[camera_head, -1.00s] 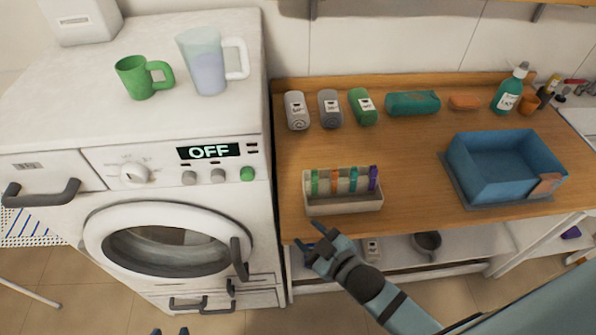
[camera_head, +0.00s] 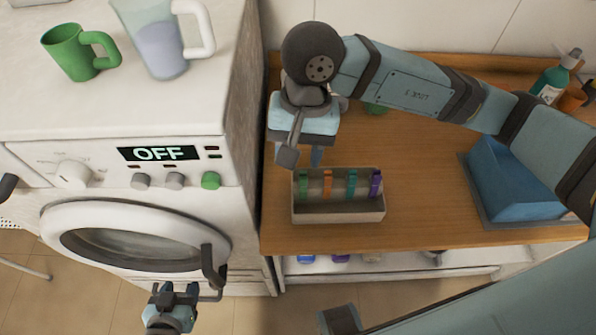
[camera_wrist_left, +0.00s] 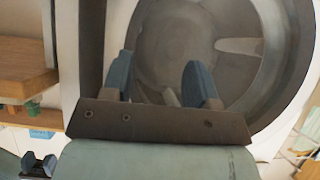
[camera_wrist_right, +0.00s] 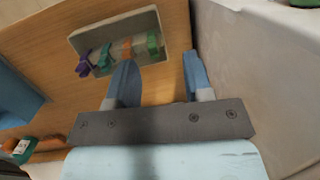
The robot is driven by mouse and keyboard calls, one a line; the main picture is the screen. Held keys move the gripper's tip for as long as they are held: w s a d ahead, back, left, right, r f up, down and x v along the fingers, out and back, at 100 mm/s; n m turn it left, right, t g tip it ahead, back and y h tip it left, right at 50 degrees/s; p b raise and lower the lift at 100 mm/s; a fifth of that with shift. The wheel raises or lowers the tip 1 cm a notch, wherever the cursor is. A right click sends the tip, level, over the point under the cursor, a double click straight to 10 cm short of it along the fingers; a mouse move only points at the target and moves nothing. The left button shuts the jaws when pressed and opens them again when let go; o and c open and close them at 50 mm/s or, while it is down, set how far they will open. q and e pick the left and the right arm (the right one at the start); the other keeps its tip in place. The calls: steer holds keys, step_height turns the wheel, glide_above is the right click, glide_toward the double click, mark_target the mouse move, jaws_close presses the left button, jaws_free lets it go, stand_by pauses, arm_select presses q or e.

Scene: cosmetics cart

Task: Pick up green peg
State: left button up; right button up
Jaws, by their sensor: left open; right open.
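The green peg (camera_head: 303,183) stands upright at the left end of a beige peg holder (camera_head: 340,213) on the wooden counter. It also shows in the right wrist view (camera_wrist_right: 152,42), at the holder's end closest to the fingers. My right gripper (camera_head: 301,157) is open and empty, behind and above the green peg's end of the holder. The right wrist view shows its two fingers (camera_wrist_right: 158,65) apart, with nothing between them. My left gripper (camera_head: 175,289) is open and empty in front of the washing machine door, which fills the left wrist view behind its fingers (camera_wrist_left: 160,65).
Orange (camera_head: 327,184), teal (camera_head: 351,184) and purple (camera_head: 375,183) pegs stand in the same holder. The white washing machine (camera_head: 110,165) rises to the left of the counter. A blue bin (camera_head: 515,185) is at the right. My right arm hides much of the counter's back.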

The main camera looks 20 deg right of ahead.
steer(key=w+d+t+h, duration=0.1)
steer(key=w+d, duration=0.1)
steer(key=p, duration=0.1)
glide_above(303, 175)
steer(key=shift+n+h, duration=0.3)
steer(key=f, duration=0.7)
steer(key=shift+s+d+f, duration=0.1)
steer(key=shift+s+d, duration=0.25)
steer(key=f, duration=0.1)
steer(key=f+p, duration=0.1)
steer(key=f, duration=0.2)
steer(key=shift+w+a+f+p, duration=0.3)
steer(key=shift+w+a+p, duration=0.05)
steer(key=shift+f, duration=0.55)
jaws_close()
